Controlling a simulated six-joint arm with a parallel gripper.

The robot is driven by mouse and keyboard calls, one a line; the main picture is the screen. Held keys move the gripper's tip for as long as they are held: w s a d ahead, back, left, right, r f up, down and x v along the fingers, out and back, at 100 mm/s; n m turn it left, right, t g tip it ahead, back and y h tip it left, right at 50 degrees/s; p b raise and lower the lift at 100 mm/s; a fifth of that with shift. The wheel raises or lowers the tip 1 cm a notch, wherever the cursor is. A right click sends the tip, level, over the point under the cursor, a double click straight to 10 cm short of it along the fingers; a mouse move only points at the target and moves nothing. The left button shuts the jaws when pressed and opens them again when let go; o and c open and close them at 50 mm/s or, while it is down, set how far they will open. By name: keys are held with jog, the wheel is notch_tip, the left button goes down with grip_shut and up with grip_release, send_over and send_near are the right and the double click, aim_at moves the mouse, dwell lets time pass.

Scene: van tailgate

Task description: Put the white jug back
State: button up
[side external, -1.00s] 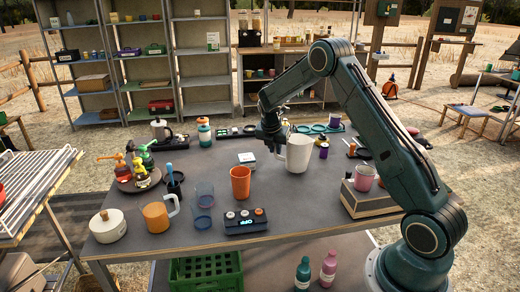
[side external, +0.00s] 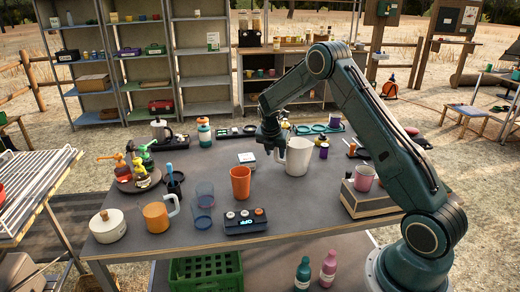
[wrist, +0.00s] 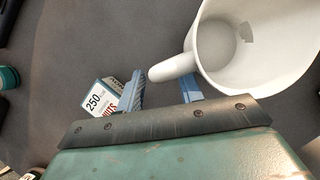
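The white jug (side external: 299,157) stands upright on the dark grey table, right of the middle, with its handle toward the left. In the wrist view the jug (wrist: 268,82) fills the upper right, and I look into its open, seemingly empty top. My gripper (side external: 276,146) is low at the handle side of the jug. In the wrist view its two blue fingers (wrist: 162,92) are apart, with the handle (wrist: 172,68) reaching into the gap between them. Neither finger is clearly seen pressing on the handle.
A small white box marked 250 (wrist: 101,98) lies close to the left finger. An orange cup (side external: 240,184), blue clear glasses (side external: 203,194) and a dark button panel (side external: 246,221) stand nearer the front. A wooden box with a pink cup (side external: 365,178) stands right.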

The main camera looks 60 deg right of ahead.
jog(key=shift+r, duration=0.1)
jog(key=v, duration=1.2)
jog(key=shift+s+r, duration=0.1)
jog(key=shift+r, duration=0.05)
dwell(0.4)
jog(key=s+a+r+m+t+y, duration=0.2)
jog(key=s+a+r+m+t, duration=0.1)
jog(key=s+a+r+m, duration=0.95)
jog(key=s+a+m+y, duration=0.1)
jog(key=s+a+m, duration=0.3)
jog(key=s, duration=0.5)
jog(key=s+a+m+t+y, duration=0.1)
jog(key=s+a+m, duration=0.2)
jog(key=s+a, duration=0.5)
jog(key=shift+s+m+t, duration=0.3)
jog(key=shift+s+m, duration=0.05)
jog(key=shift+s, duration=0.65)
